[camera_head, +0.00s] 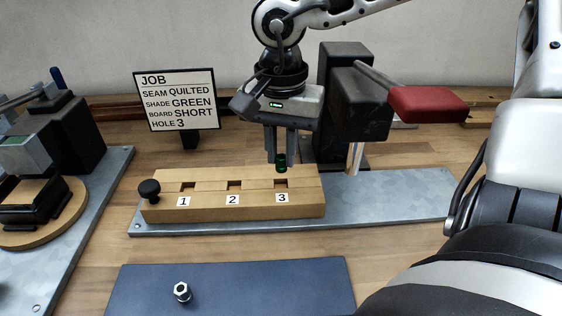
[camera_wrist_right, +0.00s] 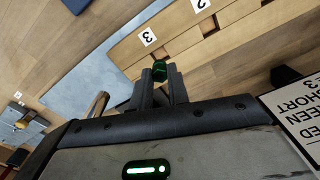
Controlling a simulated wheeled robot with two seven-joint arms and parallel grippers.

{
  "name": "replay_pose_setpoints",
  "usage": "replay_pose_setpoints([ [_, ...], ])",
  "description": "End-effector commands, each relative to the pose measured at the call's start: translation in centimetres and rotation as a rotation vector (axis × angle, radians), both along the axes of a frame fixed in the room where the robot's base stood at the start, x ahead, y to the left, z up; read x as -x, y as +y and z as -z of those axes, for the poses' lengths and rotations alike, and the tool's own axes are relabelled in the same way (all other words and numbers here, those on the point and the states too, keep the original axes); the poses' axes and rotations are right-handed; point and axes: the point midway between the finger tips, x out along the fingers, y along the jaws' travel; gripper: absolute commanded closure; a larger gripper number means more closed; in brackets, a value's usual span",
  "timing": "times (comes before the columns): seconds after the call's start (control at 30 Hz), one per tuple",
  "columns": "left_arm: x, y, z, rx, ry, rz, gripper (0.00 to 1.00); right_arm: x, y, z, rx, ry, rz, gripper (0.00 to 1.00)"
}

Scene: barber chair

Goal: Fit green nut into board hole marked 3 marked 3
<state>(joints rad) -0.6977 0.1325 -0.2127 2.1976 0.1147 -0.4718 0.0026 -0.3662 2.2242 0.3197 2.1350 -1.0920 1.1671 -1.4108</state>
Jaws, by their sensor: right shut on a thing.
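My right gripper (camera_head: 279,158) is shut on the green nut (camera_head: 281,163). It holds the nut upright at the square hole marked 3 (camera_head: 281,183) in the wooden board (camera_head: 234,209). The nut stands at the back part of that hole, and I cannot tell how far it is inside. In the right wrist view the green nut (camera_wrist_right: 160,70) sits between the fingertips (camera_wrist_right: 159,78), beside the label 3. Holes 1 (camera_head: 188,187) and 2 (camera_head: 234,184) look empty. My left gripper is not in view.
A job sign (camera_head: 176,100) reads green, short board, hole 3. A black block press with a red handle (camera_head: 428,104) stands behind the board. A silver nut (camera_head: 182,292) lies on the blue mat (camera_head: 260,283). A vise fixture (camera_head: 45,190) stands at left.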

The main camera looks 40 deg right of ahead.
Motion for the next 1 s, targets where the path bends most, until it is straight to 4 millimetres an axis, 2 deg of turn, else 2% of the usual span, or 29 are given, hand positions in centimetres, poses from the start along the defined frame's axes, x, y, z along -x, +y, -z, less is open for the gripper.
replay_pose_setpoints([
  [0.3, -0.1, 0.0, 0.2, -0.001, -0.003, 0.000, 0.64, 0.0, 0.0, 3.8, 0.001, 0.001, -0.003, 1.00],
  [0.7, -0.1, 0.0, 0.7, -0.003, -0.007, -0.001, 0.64, 0.0, 0.0, 4.5, 0.000, -0.002, -0.003, 1.00],
  [0.73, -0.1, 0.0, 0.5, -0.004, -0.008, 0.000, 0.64, 0.0, 0.0, 4.3, 0.000, -0.002, -0.003, 0.78],
  [0.8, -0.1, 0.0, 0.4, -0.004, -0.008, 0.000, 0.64, 0.0, 0.0, 4.3, 0.000, -0.002, -0.003, 0.61],
  [1.0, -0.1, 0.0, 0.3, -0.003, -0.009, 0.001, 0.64, 0.0, 0.0, 4.2, 0.000, -0.002, -0.003, 0.61],
])
